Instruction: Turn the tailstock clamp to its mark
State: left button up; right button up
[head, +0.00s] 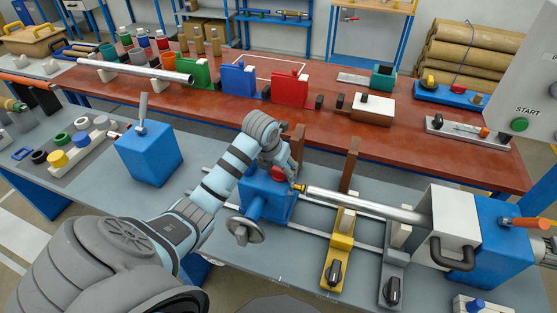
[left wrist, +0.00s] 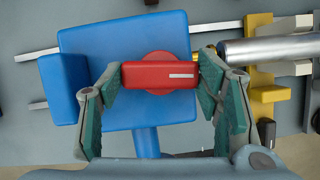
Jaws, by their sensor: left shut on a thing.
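The tailstock (head: 262,190) is a blue block on the grey rails, with a handwheel (head: 243,230) at its front. It fills the middle of the left wrist view (left wrist: 90,50). The tailstock clamp (left wrist: 160,75) is a red bar on a round red base on top of the block, lying left to right with a short white line near its right end. It is partly hidden in the head view (head: 279,174). My left gripper (head: 283,168) is shut on the clamp, one green-padded finger at each end. I cannot make out a separate mark on the block. My right gripper is not in view.
A silver tube (head: 370,205) runs from beside the tailstock to the white and blue headstock (head: 455,225) at right. A yellow support (head: 338,250) stands under it. A blue block with a lever (head: 148,152) stands left. The red-brown table (head: 220,110) behind holds several parts.

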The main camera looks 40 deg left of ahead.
pick_arm(q)
jog(key=shift+n, duration=0.6)
jog(key=shift+y, duration=0.3)
jog(key=o, duration=1.2)
jog(key=shift+c, duration=0.2)
jog(key=shift+s+r, duration=0.1)
jog(key=shift+r, duration=0.15)
jog(key=v, duration=0.7)
